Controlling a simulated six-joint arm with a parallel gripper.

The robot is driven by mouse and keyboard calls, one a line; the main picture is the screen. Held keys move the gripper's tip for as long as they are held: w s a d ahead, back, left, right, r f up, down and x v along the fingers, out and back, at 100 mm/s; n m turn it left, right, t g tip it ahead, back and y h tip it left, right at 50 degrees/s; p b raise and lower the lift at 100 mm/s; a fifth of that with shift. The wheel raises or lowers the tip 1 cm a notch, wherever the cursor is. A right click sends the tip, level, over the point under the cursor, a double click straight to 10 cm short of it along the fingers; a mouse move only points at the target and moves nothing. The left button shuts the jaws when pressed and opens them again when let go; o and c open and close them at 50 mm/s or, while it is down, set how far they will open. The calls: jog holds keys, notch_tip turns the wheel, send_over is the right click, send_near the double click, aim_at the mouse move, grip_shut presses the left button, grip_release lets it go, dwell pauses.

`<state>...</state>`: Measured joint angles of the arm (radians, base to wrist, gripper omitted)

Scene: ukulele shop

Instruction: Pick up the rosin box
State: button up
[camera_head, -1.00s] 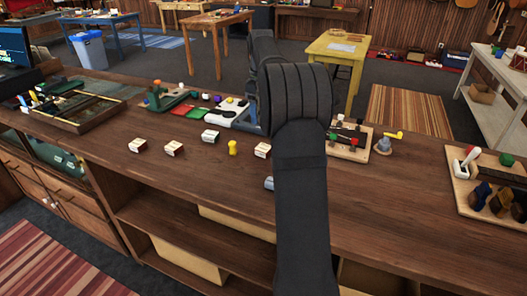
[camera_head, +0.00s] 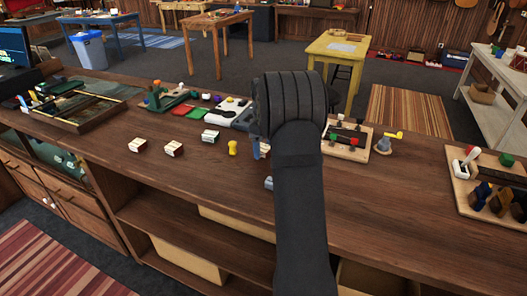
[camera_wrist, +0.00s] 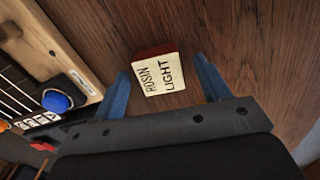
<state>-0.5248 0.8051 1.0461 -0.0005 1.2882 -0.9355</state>
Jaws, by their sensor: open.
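The rosin box (camera_wrist: 158,75) is a small cream box with a dark red side, lettered "ROSIN LIGHT". In the wrist view it lies on the wooden counter between the fingertips of my gripper (camera_wrist: 163,80), with a gap visible on each side. My gripper is open, its two blue fingers pointing at the counter. In the head view my arm hides most of the gripper and nearly all of this box; a blue finger shows just left of the arm.
Similar small boxes (camera_head: 138,146) (camera_head: 173,149) (camera_head: 210,136) and a yellow peg-like piece (camera_head: 233,148) stand to the left on the counter. A wooden board with pegs (camera_head: 346,141) is to the right. A wooden tray (camera_head: 78,108) lies far left. The counter's front strip is mostly clear.

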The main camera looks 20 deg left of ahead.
jog(key=c, duration=1.1)
jog(key=shift+o, duration=0.2)
jog(key=shift+r, duration=0.5)
jog(key=r, duration=0.2)
jog(key=d+r, duration=0.1)
jog(key=shift+r, duration=0.35)
jog(key=d+r, duration=0.6)
jog(key=d, duration=0.4)
jog(key=shift+s+d, duration=0.15)
jog(key=shift+d, duration=0.25)
